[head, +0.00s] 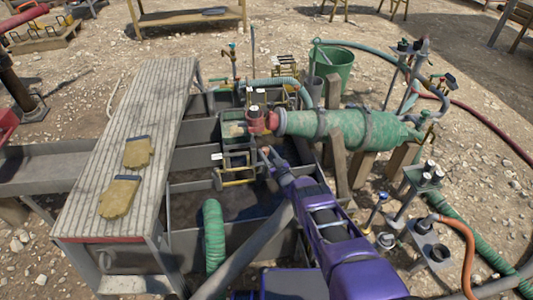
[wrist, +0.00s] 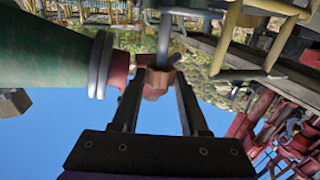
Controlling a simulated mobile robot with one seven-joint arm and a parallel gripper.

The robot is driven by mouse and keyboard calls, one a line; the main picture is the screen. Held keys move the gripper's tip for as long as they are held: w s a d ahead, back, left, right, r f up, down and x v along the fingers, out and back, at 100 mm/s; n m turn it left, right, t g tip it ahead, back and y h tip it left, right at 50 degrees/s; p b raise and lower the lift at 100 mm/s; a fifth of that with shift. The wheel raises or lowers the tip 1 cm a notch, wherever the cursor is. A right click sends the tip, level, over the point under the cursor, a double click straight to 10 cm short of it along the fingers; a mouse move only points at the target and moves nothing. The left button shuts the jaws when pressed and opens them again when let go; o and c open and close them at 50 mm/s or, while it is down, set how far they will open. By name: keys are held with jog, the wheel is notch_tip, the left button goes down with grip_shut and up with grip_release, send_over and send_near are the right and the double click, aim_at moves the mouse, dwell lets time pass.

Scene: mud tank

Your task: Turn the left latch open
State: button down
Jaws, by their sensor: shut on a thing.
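My gripper (head: 267,152) reaches in from the lower right, below the left end of the green cylinder (head: 345,128). In the wrist view my gripper (wrist: 157,88) is shut on a reddish-brown piece (wrist: 155,80) between its two dark fingers. The piece sits beside the red end of the green cylinder (wrist: 45,55), past a grey flange (wrist: 100,65). A grey rod (wrist: 165,35) runs by it. I cannot tell for sure that the piece is the left latch, nor how far it is turned. In the head view a red fitting (head: 262,120) shows at the cylinder's left end.
A grey ribbed bench (head: 130,100) with two tan gloves (head: 138,152) stands left. A green bucket (head: 335,65) stands behind the cylinder. A green ribbed hose (head: 213,235) rises from the tank. Yellow-framed parts (head: 238,175) and wooden supports (head: 337,165) crowd my gripper.

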jog(key=shift+c, duration=2.1)
grip_release()
jog(key=shift+s+d+r+p, duration=0.1)
jog(key=shift+s+d+p, duration=0.2)
jog(key=shift+s+p, duration=0.25)
jog(key=p+v, duration=0.5)
jog(key=v, duration=1.1)
jog(key=shift+d, duration=0.2)
jog(key=shift+s, duration=0.1)
